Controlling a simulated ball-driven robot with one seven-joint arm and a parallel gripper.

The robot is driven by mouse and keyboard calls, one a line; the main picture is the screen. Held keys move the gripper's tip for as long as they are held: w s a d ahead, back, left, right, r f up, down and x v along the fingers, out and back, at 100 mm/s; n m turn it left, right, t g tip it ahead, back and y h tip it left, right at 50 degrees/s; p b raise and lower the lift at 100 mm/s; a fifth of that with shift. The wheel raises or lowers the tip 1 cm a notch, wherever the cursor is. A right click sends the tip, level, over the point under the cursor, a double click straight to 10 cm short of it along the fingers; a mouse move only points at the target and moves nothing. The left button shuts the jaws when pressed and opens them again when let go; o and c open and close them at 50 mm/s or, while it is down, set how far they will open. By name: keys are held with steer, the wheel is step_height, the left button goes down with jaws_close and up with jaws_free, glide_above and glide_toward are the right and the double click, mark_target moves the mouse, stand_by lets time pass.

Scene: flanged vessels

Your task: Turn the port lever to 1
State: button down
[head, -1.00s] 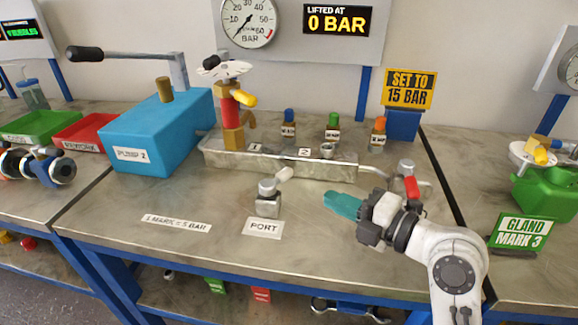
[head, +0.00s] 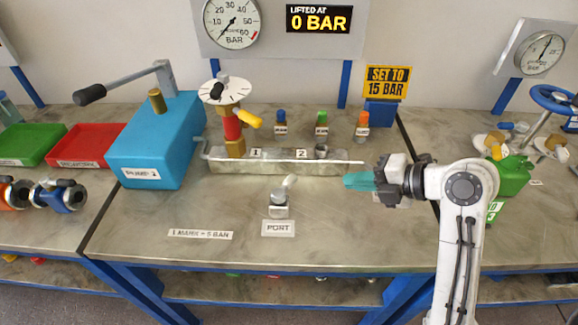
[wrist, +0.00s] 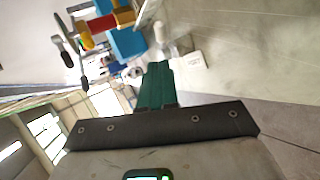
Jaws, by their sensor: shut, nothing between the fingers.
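The port lever (head: 289,181) is a small pale handle on a grey metal block (head: 279,204) on the bench, behind the white PORT label (head: 278,228). Its handle slants up and to the right in the head view. Plates marked 1 (head: 256,153) and 2 (head: 301,153) sit on the metal manifold behind it, 1 to the left of 2. My gripper (head: 346,181), with teal fingers, is shut and empty, to the right of the lever and apart from it. The fingers also show in the wrist view (wrist: 157,65), with the PORT label (wrist: 193,61) beyond them.
The metal tray (head: 280,167) lies behind the lever. The blue pump (head: 155,145) stands left, and a valve with a white dial (head: 226,90) rises behind. A green container (head: 514,176) is right of my arm. Bench around the PORT label is mostly clear.

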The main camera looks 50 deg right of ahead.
mark_target(294, 181)
steer(key=x, duration=1.4)
